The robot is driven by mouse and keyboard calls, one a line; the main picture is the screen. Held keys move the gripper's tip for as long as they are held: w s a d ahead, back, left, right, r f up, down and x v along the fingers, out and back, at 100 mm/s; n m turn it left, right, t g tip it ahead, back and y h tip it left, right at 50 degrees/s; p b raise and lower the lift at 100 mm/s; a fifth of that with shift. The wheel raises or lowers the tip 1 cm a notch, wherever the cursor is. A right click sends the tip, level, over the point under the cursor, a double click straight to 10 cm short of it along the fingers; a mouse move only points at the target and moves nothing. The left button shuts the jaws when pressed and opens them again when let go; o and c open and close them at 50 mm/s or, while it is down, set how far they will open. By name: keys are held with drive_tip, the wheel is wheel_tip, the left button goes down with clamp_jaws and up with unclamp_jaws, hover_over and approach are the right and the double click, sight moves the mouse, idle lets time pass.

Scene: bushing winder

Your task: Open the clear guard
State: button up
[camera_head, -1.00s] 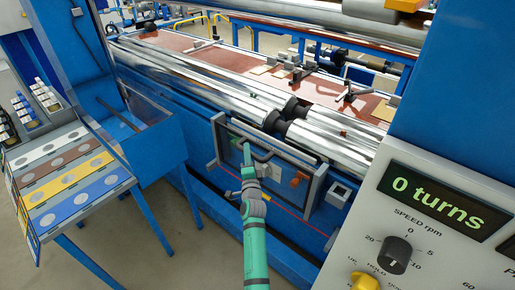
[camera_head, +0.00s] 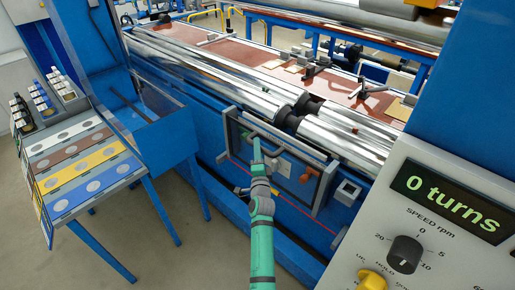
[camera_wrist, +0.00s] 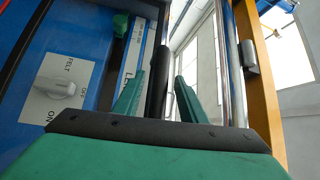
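The clear guard (camera_head: 326,183) is a grey-framed panel on the blue front of the machine, below the chrome rollers, and it looks closed. An orange part shows through it. My green gripper (camera_head: 257,143) is at its upper left part. In the wrist view my gripper (camera_wrist: 157,98) has its two green fingers apart, with a dark bar (camera_wrist: 157,75), seemingly the guard's handle, between them. Gaps show on both sides of the bar. Whether a finger touches it lower down is hidden.
A control panel (camera_head: 440,215) reading "0 turns" stands close on the right. A blue stand with coloured strips (camera_head: 85,175) is on the left. The chrome rollers (camera_head: 220,80) run just above the guard. A FELT switch (camera_wrist: 62,88) shows in the wrist view.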

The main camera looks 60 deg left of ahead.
drive_tip(key=v, duration=0.9)
drive_tip(key=shift+s+d, duration=0.2)
drive_tip(key=shift+d, duration=0.05)
